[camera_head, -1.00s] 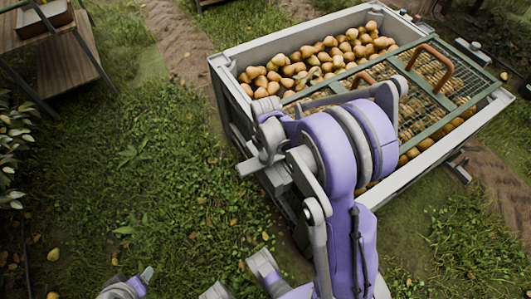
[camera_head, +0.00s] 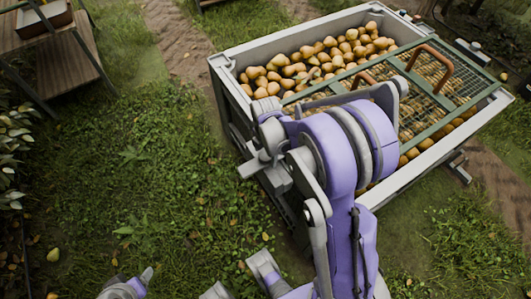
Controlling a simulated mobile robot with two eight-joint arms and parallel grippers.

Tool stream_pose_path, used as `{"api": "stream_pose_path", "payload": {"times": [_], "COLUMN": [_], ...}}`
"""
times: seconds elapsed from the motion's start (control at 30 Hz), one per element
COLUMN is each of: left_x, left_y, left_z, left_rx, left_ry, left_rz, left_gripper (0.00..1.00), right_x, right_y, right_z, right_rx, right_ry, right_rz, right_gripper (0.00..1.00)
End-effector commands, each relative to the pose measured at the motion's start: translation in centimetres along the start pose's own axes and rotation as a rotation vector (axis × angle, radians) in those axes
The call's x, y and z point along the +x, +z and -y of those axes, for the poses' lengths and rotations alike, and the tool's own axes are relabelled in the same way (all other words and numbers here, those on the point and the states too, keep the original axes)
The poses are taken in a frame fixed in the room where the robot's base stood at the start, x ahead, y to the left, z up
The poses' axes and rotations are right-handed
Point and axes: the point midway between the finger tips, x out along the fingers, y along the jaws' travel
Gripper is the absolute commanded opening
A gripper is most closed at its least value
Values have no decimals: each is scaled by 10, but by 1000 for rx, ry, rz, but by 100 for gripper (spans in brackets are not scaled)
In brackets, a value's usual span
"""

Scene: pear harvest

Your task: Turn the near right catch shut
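A grey crate (camera_head: 225,62) full of pears stands at the upper right. A green mesh lid (camera_head: 434,107) with orange-brown handles lies across its right part. My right arm reaches up from the bottom and covers the crate's near side. My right gripper (camera_head: 256,152) is at the crate's left wall, partly hidden by its own wrist; its finger gap does not show clearly. I cannot make out the near right catch; my arm may hide it. A dark fitting (camera_head: 459,170) shows below the crate's right side, too small to identify. Parts of mine show at the bottom edge; my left gripper cannot be made out.
Loose pears (camera_head: 315,62) fill the uncovered part of the crate. A grey box-like piece (camera_head: 471,48) sits beyond the lid's far edge. A wooden shelf stand (camera_head: 60,60) is at the upper left. Open grass (camera_head: 150,190) lies left of the crate.

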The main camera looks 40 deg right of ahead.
Motion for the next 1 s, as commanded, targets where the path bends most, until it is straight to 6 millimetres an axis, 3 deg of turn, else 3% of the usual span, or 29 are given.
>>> {"api": "stream_pose_path", "payload": {"times": [0.27, 0.37, 0.7, 1.0], "left_x": [-1, -4, -18, -22], "left_y": [0, -2, -9, -10], "left_z": [0, 0, 0, 0], "left_rx": [0, 0, 0, 0], "left_ry": [0, 0, 0, 0], "left_rz": [0, -1, -6, -8], "left_gripper": [65, 65, 65, 65], "right_x": [-4, -16, -83, -108], "right_y": [0, 0, 0, 0], "right_z": [0, 0, 0, 0], "right_rx": [1, 1, 1, 1], "right_ry": [0, 0, 0, 0], "right_rz": [0, 0, 0, 0], "right_gripper": [92, 92, 92, 92]}}
